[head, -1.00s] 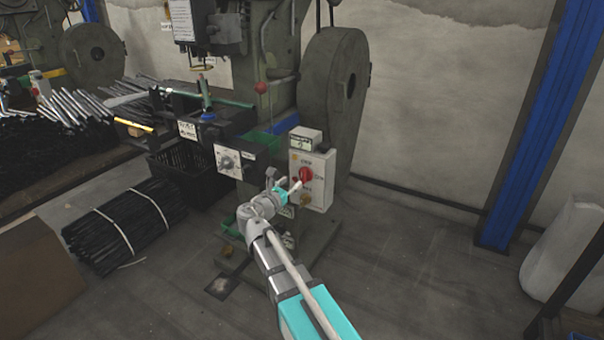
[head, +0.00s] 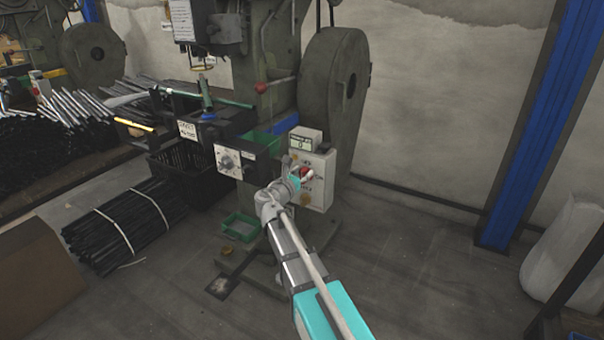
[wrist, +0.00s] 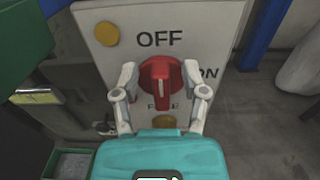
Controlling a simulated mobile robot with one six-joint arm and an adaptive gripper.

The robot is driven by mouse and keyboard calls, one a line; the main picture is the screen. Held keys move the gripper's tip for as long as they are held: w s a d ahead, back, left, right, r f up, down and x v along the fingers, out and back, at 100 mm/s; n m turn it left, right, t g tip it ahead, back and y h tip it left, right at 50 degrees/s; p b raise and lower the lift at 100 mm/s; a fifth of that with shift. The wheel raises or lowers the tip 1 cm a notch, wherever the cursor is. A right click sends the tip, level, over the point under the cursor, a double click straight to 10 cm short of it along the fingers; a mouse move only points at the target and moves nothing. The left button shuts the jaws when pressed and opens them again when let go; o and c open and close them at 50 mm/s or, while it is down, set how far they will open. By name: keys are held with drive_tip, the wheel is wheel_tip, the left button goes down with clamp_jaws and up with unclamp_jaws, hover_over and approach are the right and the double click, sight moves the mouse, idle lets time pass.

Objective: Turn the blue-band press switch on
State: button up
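The press (head: 255,95) in the middle of the head view has a blue piece (head: 208,116) on its table. On its front is a white switch box (head: 318,190) with a red rotary knob (head: 307,171), also in the wrist view (wrist: 160,80). The knob's ridge stands upright there, in line with the "OFF" label above it; "ON" is to its right, partly covered by a finger. My gripper (head: 301,174) is at the box. In the wrist view its fingers (wrist: 161,73) are spread on either side of the knob, with narrow gaps seeming to show.
A bundle of black rods (head: 125,225) lies on the floor at left. The floor at right is clear up to a blue column (head: 535,120).

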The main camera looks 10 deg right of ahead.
clamp_jaws()
drive_tip(key=shift+m, duration=0.3)
drive_tip(key=m, duration=0.4)
drive_tip(key=shift+s+d+f, duration=0.15)
drive_tip(key=shift+s+d, duration=0.15)
drive_tip(key=m, duration=0.4)
drive_tip(key=f+m+b, duration=0.1)
drive_tip(key=m, duration=0.4)
drive_tip(key=d+m+b, duration=0.1)
drive_tip(key=m, duration=0.3)
drive_tip(key=shift+s+f, duration=0.35)
drive_tip(key=shift+m, duration=0.3)
